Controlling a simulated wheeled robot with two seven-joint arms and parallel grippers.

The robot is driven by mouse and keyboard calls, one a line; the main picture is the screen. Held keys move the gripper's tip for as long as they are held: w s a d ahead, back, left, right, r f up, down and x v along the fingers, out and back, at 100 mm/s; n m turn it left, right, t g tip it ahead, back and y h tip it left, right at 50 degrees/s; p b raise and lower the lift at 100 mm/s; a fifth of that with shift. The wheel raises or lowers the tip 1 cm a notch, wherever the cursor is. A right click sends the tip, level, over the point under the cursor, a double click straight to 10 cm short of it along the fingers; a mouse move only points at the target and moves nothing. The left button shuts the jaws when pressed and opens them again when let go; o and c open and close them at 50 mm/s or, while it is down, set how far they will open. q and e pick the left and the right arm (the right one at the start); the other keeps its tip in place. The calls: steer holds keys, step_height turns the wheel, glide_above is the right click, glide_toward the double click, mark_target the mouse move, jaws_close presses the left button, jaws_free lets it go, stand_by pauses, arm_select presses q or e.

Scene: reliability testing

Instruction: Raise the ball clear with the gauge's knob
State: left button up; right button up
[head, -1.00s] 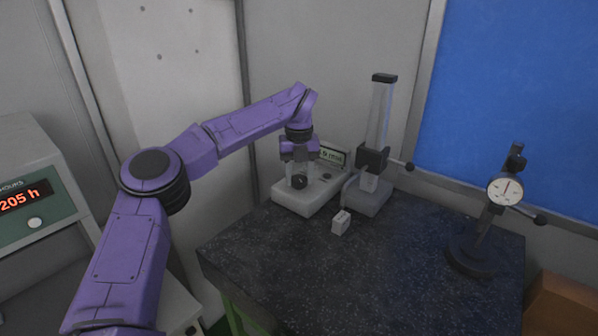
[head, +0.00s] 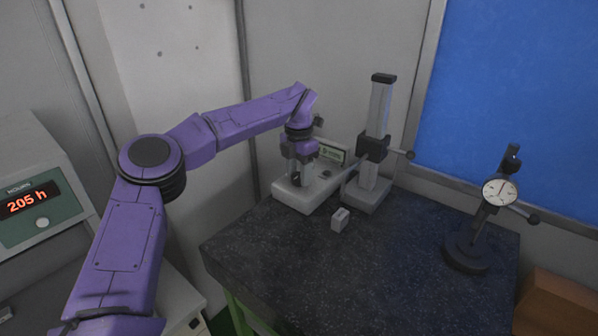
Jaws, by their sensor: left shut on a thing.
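A thin arm slants down left from the carriage. The ball is too small to make out. A small pale block (head: 340,219) sits on the dark table in front. My left gripper (head: 300,183) points down over the pale base, its fingers shut around the dark round knob, which is mostly hidden between them. My right gripper is not in view.
A dial indicator on a dark stand (head: 466,252) stands at the table's right. The front middle of the dark speckled table (head: 300,262) is clear. A grey unit reading 205 h (head: 28,203) is at the left, and a brown box (head: 560,302) at the lower right.

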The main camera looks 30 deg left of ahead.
mark_target(298, 176)
arm_select(q)
steer(key=m, duration=0.4)
steer(key=shift+f+m, duration=0.2)
steer(key=shift+m, duration=2.3)
steer(key=o, duration=1.1)
steer(key=shift+a, duration=0.1)
steer(key=shift+r, duration=0.1)
step_height(298, 176, up, 10)
steer(key=shift+r, duration=0.25)
